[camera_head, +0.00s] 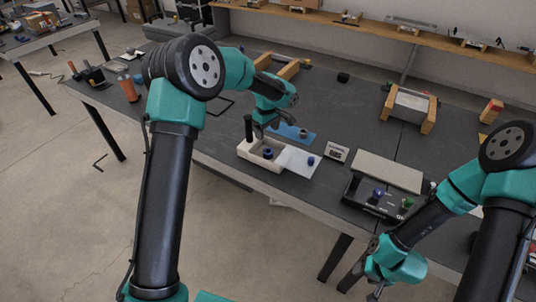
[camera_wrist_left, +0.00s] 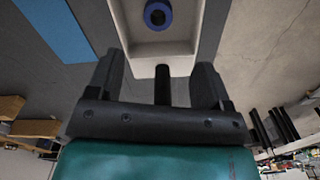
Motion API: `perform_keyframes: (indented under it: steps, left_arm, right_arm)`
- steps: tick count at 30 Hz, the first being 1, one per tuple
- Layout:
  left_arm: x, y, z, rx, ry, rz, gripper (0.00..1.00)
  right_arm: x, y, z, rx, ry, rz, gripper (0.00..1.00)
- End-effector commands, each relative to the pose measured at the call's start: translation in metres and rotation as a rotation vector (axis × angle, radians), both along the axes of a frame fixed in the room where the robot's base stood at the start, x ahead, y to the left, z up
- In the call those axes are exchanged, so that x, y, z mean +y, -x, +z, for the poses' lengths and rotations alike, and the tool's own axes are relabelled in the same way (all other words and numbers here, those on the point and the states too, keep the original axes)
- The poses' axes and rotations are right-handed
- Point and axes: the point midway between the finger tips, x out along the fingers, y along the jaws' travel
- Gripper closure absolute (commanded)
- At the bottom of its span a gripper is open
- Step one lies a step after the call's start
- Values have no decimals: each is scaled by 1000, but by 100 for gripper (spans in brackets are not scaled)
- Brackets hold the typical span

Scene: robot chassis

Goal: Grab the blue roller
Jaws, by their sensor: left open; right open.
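A blue roller (camera_head: 268,153) with a dark centre sits inside a white open box (camera_head: 258,163) near the table's front edge. In the left wrist view the blue roller (camera_wrist_left: 158,15) shows end-on at the top, inside the box. My left gripper (camera_head: 258,131) is open above the box, apart from the roller. Another small blue piece (camera_head: 311,161) is on the white panel beside the box. My right gripper (camera_head: 374,294) is open, low in front of the table.
A blue mat (camera_head: 293,134) with a small round part lies behind the box. A small labelled block (camera_head: 337,152) and a black unit with blue and green knobs (camera_head: 380,200) stand to the right. Wooden-ended fixtures (camera_head: 408,106) stand farther back. The dark tabletop (camera_head: 330,110) is clear between them.

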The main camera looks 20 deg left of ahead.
Motion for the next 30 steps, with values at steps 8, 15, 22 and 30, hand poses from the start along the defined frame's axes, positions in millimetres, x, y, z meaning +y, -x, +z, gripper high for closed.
perform_keyframes:
  steps: [8,15,22,30]
  left_arm:
    - [0,0,-48,2,0,0,27]
    - [0,0,-66,-1,1,1,27]
    - [0,0,-66,-1,1,1,27]
    - [0,-2,-85,2,0,0,27]
  right_arm:
    - [0,0,0,0,0,0,48]
    - [0,0,0,0,0,0,48]
    - [0,0,0,0,0,0,48]
    - [0,0,0,0,0,0,48]
